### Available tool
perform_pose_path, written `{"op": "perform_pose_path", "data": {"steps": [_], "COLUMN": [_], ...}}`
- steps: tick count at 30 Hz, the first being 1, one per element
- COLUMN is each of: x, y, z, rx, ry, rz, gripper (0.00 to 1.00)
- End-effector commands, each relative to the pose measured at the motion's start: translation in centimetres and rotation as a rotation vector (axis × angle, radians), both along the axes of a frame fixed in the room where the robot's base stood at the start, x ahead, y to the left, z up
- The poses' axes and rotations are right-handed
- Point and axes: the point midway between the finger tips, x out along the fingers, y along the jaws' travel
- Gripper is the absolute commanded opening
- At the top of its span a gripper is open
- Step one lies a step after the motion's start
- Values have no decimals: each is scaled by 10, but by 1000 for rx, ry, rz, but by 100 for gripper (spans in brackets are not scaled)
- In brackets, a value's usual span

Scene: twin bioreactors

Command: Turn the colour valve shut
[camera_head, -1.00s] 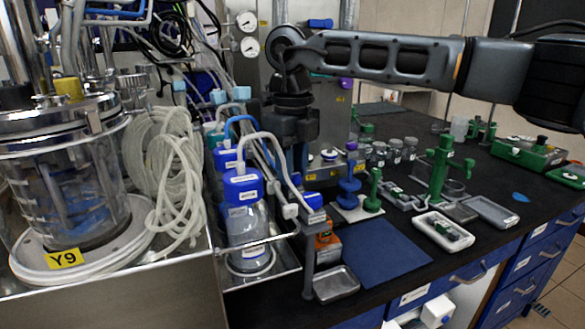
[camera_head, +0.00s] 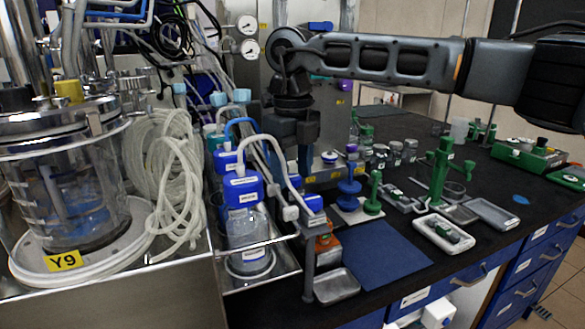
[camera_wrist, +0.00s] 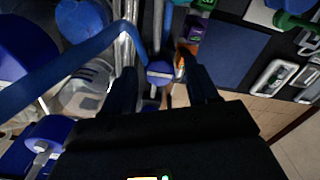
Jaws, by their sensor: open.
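My gripper (camera_head: 304,172) points down above the tubing beside the blue-capped bottles. In the wrist view my gripper (camera_wrist: 162,86) has its two dark fingers spread apart. A round blue knob (camera_wrist: 160,72) shows between the fingertips, with no clear contact. It appears to be the blue piece (camera_head: 313,204) on top of the grey post in the head view, which I take as the colour valve. How far it is turned cannot be told. The fingertips are partly hidden behind tubing in the head view.
Blue-capped bottles (camera_head: 243,190) with arching tubes crowd the left of the gripper. An orange-labelled bottle (camera_head: 328,243) and a small metal tray (camera_head: 336,286) stand close by. A blue mat (camera_head: 375,252) lies clear to the right. A green stand (camera_head: 438,172) is farther right.

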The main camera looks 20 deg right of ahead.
Motion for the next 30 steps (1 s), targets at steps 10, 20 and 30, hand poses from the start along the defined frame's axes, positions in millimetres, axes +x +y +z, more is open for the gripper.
{"op": "perform_pose_path", "data": {"steps": [10, 20, 30], "x": [0, 0, 0], "y": [0, 0, 0], "z": [25, 71, 78], "rx": [-1, -1, 0], "ry": [-3, -1, 0], "rz": [1, 0, 0], "gripper": [59, 59, 59]}}
